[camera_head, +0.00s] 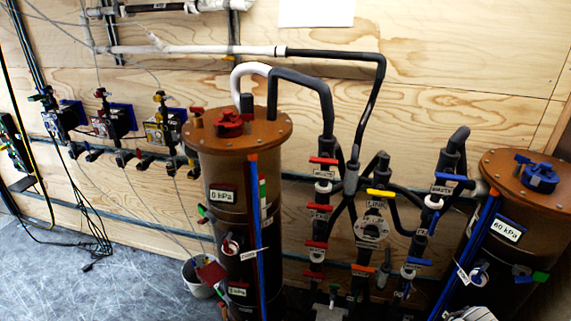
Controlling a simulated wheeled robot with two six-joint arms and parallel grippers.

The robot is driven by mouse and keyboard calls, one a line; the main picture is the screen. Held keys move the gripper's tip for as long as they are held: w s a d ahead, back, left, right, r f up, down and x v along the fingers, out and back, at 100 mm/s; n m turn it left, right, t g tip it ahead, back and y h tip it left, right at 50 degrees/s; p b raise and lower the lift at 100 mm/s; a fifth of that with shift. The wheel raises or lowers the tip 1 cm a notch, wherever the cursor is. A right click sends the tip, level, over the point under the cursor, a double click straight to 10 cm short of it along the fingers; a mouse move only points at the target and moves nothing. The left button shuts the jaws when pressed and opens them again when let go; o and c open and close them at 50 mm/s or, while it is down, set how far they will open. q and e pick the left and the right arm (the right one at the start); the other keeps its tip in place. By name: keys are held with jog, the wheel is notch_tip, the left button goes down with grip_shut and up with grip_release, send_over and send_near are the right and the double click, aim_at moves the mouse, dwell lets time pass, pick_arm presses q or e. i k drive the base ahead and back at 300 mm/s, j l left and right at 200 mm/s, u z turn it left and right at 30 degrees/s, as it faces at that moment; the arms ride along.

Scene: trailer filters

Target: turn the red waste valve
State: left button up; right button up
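A column of red-handled valves stands right of the left brown filter tank. The top red valve handle (324,160) lies crosswise on a black pipe, above a small white label (322,174) that is too small to read surely. It sits in the same row as a blue valve handle (451,177) whose label appears to read WASTE. More red handles (319,208) lie lower on the same pipe, also roughly crosswise. Neither of my grippers can be made out in the head view, and nothing touches the top red handle.
The left tank (222,165) has an orange lid and a red cap. A yellow-handled valve (381,193) sits between the red and blue columns. The right tank (515,235) has a blue cap. Hoses arch above the valves. A white bucket (197,280) and cables (95,240) are at left.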

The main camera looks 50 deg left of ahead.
aim_at(324, 159)
jog(key=u, duration=1.5)
